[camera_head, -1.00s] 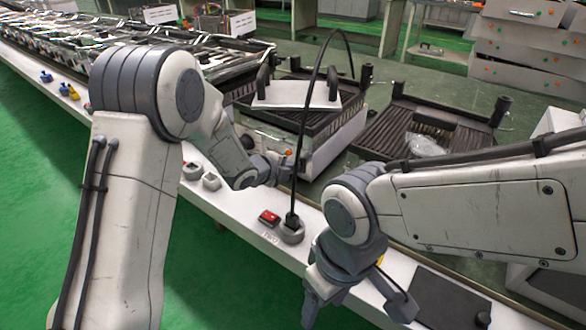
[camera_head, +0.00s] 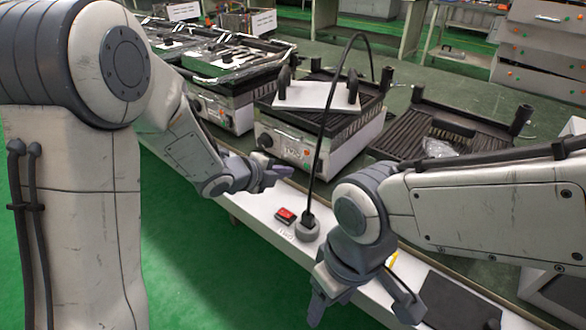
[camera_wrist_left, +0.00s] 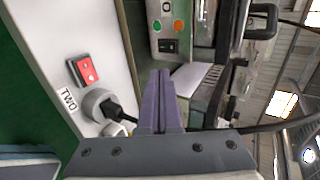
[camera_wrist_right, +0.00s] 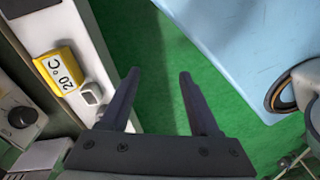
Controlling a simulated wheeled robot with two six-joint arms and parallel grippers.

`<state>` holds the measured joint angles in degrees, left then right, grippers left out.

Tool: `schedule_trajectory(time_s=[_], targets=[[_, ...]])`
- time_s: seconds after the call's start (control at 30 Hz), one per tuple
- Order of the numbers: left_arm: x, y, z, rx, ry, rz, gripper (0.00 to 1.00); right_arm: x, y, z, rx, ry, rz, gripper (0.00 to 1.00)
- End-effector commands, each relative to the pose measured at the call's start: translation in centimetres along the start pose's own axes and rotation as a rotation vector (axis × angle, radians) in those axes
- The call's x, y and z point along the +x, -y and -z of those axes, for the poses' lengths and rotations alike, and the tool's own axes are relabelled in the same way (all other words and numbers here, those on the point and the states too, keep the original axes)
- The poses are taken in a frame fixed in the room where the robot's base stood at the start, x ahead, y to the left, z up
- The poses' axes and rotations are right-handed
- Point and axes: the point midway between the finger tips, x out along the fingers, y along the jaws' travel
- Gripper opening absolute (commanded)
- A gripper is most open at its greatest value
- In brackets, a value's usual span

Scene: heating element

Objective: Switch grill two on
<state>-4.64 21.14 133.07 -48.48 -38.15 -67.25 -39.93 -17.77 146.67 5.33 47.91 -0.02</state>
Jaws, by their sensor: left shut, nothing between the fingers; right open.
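A red switch (camera_head: 285,215) sits on the white ledge beside a round grey socket (camera_head: 307,231) with a black plug and cable in it. In the left wrist view the red switch (camera_wrist_left: 84,71) shows near the label "TWO" (camera_wrist_left: 70,99). The grill behind (camera_head: 285,145) has a front panel with knob and lights; its black rocker (camera_wrist_left: 168,46) shows in the left wrist view. My left gripper (camera_head: 288,172) is shut and empty, above the ledge between grill and switch, apart from the red switch. My right gripper (camera_head: 365,305) is open and empty over the ledge's front edge.
Another grill (camera_head: 440,135) stands at right and more grills at left. A yellow "20°C" display (camera_wrist_right: 58,68) is on the ledge near my right gripper. The cable arches up between my arms. A dark plate (camera_head: 455,300) lies at the right.

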Motion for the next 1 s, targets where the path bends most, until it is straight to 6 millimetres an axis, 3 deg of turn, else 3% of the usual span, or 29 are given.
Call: schedule_trajectory(time_s=[0.13, 0.43, 0.47, 0.6, 0.77, 1.0], targets=[[-1.2, 0.0, 0.0, -0.001, 0.001, -0.001, 0.00, -0.3, 0.0, 0.0, 0.000, 0.000, 0.000, 0.63], [-1.4, -0.1, -0.1, -0.002, 0.002, -0.002, 0.00, -0.3, 0.0, 0.0, 0.000, 0.001, 0.000, 0.63], [-1.4, -0.1, -0.1, -0.002, 0.002, -0.002, 0.00, -0.3, 0.0, 0.0, 0.000, 0.001, 0.000, 0.55], [-1.6, 0.1, 0.1, -0.030, 0.017, -0.017, 0.00, -0.4, 0.0, 0.1, -0.001, 0.001, -0.002, 0.01], [-2.6, 0.2, 1.1, -0.187, 0.095, -0.096, 0.00, -0.7, -0.2, 0.7, -0.004, 0.001, -0.010, 0.00], [-7.5, -1.7, 5.3, -0.654, 0.296, -0.289, 0.00, -1.3, -0.8, 1.9, -0.009, 0.003, -0.033, 0.00]])
